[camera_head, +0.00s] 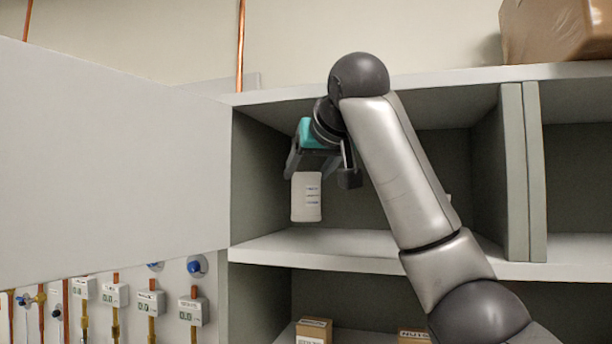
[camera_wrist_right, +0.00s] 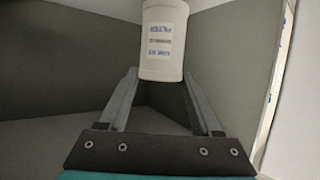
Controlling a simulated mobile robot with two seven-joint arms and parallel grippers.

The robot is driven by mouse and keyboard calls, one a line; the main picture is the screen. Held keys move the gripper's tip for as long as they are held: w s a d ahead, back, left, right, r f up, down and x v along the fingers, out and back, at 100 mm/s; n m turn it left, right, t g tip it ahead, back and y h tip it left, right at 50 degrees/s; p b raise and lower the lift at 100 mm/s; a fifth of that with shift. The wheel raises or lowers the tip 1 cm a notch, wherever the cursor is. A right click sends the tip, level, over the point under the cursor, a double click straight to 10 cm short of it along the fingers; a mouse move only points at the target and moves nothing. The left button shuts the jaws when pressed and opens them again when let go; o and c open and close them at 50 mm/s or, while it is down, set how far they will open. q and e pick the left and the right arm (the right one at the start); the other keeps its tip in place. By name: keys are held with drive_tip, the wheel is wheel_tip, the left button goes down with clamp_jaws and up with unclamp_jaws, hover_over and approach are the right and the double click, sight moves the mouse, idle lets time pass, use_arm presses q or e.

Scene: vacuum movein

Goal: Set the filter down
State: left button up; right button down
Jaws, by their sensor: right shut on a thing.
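The filter (camera_head: 306,198) is a white cylinder with small blue print, upright inside the upper left cabinet compartment. It also shows at the top of the right wrist view (camera_wrist_right: 163,38), between the fingertips. My right gripper (camera_head: 318,172) reaches into this compartment and is shut on the filter near its top. The filter's bottom looks a little above the shelf board (camera_head: 320,243); I cannot tell the exact gap. My left gripper is out of view.
A cabinet door (camera_head: 105,160) stands open at the left. Grey dividers (camera_head: 525,170) stand right of the compartment. Small cardboard boxes (camera_head: 313,329) are on the shelf below, and a brown package (camera_head: 560,30) is on top. The shelf around the filter looks clear.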

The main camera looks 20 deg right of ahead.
sight(309, 183)
drive_tip(key=shift+w, duration=0.6)
drive_tip(key=f, duration=0.2)
drive_tip(key=f+p, duration=0.1)
drive_tip(key=shift+w+f, duration=0.2)
drive_tip(key=shift+w, duration=0.05)
drive_tip(key=shift+a+f, duration=0.1)
drive_tip(key=shift+f, duration=0.15)
drive_tip(key=shift+c, duration=0.4)
unclamp_jaws()
drive_tip(key=shift+s+r, duration=0.25)
drive_tip(key=shift+r, duration=0.05)
drive_tip(key=b+v, duration=0.4)
drive_tip(key=v, duration=0.7)
drive_tip(key=shift+s+b, duration=0.3)
drive_tip(key=shift+b, duration=0.1)
